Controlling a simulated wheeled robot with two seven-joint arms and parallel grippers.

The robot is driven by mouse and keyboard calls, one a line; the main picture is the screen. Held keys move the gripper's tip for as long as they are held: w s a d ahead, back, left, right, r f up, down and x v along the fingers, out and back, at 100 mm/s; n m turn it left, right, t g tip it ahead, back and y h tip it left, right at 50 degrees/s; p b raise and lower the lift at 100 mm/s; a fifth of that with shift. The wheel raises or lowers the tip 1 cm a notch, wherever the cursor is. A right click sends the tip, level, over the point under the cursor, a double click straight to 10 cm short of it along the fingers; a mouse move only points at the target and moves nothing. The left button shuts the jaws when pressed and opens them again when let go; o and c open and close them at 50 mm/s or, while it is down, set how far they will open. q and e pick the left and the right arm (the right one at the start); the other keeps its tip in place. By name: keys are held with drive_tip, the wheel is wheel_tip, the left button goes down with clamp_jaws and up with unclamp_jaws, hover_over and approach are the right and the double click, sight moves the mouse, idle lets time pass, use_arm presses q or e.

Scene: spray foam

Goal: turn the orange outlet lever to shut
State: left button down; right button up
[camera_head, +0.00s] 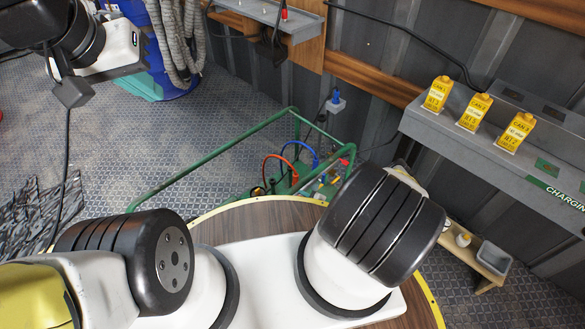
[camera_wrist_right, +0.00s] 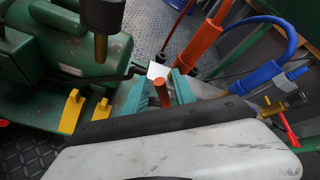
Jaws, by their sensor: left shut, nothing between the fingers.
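My right gripper (camera_wrist_right: 162,93) has its two teal fingers over the green foam rig (camera_wrist_right: 115,50) in the right wrist view. A short orange lever-like piece (camera_wrist_right: 162,95) stands between the fingers, in front of a small white plate; whether they press on it is not clear. In the head view my right arm hides this gripper. The rig's green frame (camera_head: 215,155) stands on the floor beyond my base, with red and blue hoses at its right end. My left gripper (camera_head: 72,92) is shut and empty, high at the upper left, far from the rig.
A thick orange hose (camera_wrist_right: 203,42) and a blue hose (camera_wrist_right: 268,70) rise beside the gripper. A brass valve with a red handle (camera_wrist_right: 285,125) is at the right. Yellow levers (camera_wrist_right: 71,111) stand at the left.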

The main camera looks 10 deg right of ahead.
drive_tip(key=shift+r, duration=0.1)
drive_tip(key=v, duration=0.7)
drive_tip(key=shift+s, duration=0.3)
drive_tip(key=shift+d+r, duration=0.1)
drive_tip(key=shift+d, duration=0.05)
